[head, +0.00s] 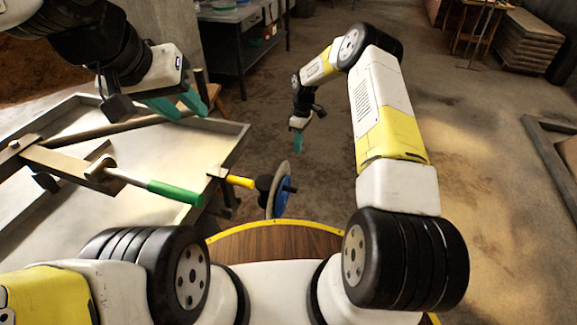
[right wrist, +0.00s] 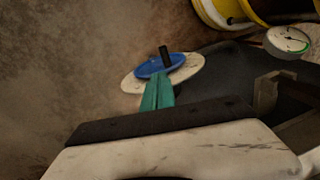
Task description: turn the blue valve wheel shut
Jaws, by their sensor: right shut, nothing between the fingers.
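The blue valve wheel (head: 283,197) stands on edge in front of a pale round disc, right of the metal tray's corner in the head view. A short black handle sticks out of it. In the right wrist view the wheel (right wrist: 150,67) lies just beyond my right fingertips; whether they touch it I cannot tell. My right gripper (head: 298,146) points down beyond the wheel in the head view, with its teal fingers (right wrist: 157,92) together and empty. My left gripper (head: 187,113) is over the tray's far side, teal fingers apart, with nothing seen between them.
The metal tray (head: 236,135) fills the left, with a green-handled lever (head: 175,191) across it. A yellow pipe (head: 240,182) leads toward the wheel. A round gauge (right wrist: 287,40) shows in the right wrist view. The floor beyond the wheel is mostly clear.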

